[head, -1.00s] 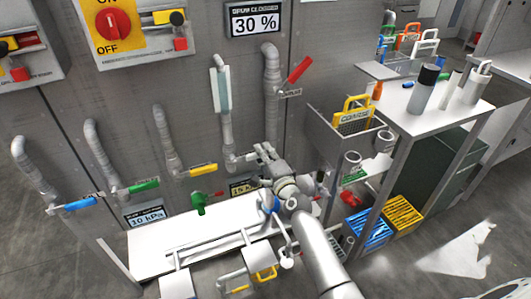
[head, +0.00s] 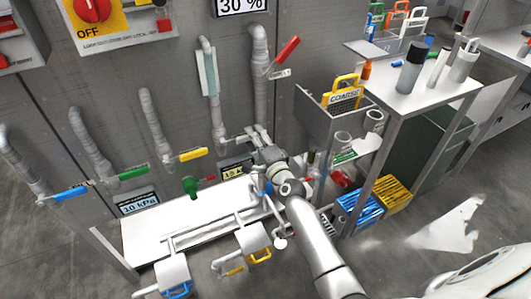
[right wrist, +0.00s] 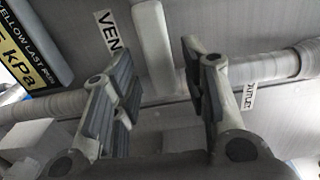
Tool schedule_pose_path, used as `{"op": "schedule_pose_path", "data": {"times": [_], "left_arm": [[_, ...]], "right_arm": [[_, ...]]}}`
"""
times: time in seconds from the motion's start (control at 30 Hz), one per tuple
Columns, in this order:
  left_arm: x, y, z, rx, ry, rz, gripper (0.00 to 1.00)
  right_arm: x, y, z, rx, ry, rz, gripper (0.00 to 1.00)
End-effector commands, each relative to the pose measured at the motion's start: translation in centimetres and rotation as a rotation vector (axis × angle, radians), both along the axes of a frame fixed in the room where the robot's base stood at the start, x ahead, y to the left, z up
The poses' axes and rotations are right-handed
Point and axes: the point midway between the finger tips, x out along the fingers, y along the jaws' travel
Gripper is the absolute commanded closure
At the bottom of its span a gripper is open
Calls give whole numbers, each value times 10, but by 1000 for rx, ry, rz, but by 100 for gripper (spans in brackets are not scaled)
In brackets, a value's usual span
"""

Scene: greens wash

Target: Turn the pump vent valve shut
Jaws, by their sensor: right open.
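In the right wrist view, a pale grey lever (right wrist: 153,45) stands beside a partly cut-off label (right wrist: 122,45) reading "VEN", by a horizontal grey pipe (right wrist: 265,67); I take it to be the vent valve's handle. My right gripper (right wrist: 155,85) is open, with one finger on each side of the lever in the picture. I cannot tell whether either finger touches it. In the head view, the right gripper (head: 258,134) is low against the grey wall, at the foot of the pipes. It hides the valve there. My left gripper is not in view.
Blue (head: 69,193), green (head: 132,174), yellow (head: 193,154) and red (head: 287,50) handles sit on nearby wall pipes. A white bench (head: 150,235) with thin pipework lies below. A rack with a yellow-handled basket (head: 343,95) stands close right of my arm.

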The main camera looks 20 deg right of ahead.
Motion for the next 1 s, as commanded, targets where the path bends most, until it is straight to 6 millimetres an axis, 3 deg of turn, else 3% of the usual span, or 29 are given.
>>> {"op": "schedule_pose_path", "data": {"times": [0.5,0.7,1.0], "left_arm": [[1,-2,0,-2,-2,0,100],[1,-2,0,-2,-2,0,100],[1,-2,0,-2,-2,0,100]], "right_arm": [[-87,-3,-1,2,2,-2,59],[-102,-4,-1,3,1,-1,59],[-105,-4,0,3,1,-1,59]]}}
